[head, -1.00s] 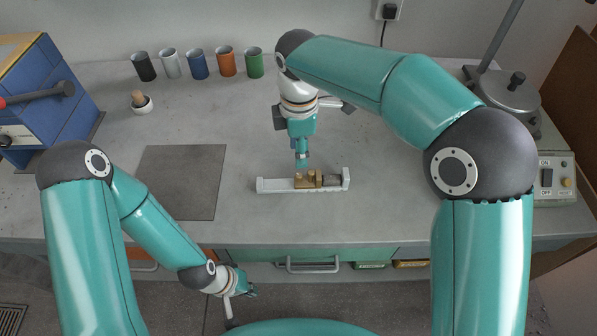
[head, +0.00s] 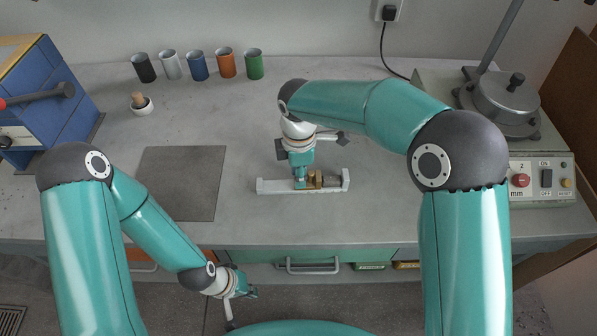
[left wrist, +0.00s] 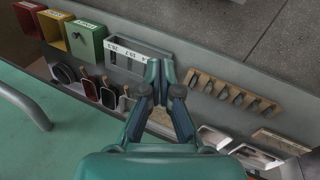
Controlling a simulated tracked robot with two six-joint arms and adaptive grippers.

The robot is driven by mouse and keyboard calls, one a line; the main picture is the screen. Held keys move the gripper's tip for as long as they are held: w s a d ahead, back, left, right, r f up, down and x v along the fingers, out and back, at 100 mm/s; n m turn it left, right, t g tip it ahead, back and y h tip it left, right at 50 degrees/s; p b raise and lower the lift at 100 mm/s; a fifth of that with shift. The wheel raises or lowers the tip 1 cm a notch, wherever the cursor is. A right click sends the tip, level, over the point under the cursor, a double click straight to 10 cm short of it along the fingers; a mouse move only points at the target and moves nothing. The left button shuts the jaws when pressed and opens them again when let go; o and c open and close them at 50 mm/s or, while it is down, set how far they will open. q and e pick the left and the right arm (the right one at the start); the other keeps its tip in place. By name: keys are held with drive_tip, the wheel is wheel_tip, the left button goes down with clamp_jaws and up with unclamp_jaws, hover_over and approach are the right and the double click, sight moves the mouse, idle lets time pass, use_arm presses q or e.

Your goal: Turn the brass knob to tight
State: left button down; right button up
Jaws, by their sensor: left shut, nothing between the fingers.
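A pale rail fixture (head: 275,187) lies on the bench, with a brass part (head: 316,180) near its middle and a dark cylinder (head: 331,181) to the right of it. My right gripper (head: 300,184) points down onto the left side of the brass part and covers some of it. The knob's grip area is hidden behind the fingers, and I cannot tell whether they close on it. My left gripper (head: 252,291) is low in front of the bench, well away from the fixture. In the left wrist view its fingertips (left wrist: 160,78) are together and empty.
A dark mat (head: 180,182) lies left of the fixture. Several coloured cups (head: 198,66) stand along the back. A blue cabinet (head: 65,90) is at left. A machine with a red knob (head: 520,180) is at right. Bench around the fixture is clear.

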clamp_jaws()
drive_tip(key=shift+m, duration=0.5)
drive_tip(key=m, duration=0.3)
drive_tip(key=shift+m, duration=0.3)
drive_tip(key=m+b, duration=0.1)
drive_tip(key=m, duration=0.3)
drive_tip(key=shift+m, duration=0.3)
drive_tip(key=shift+o, duration=2.2)
unclamp_jaws()
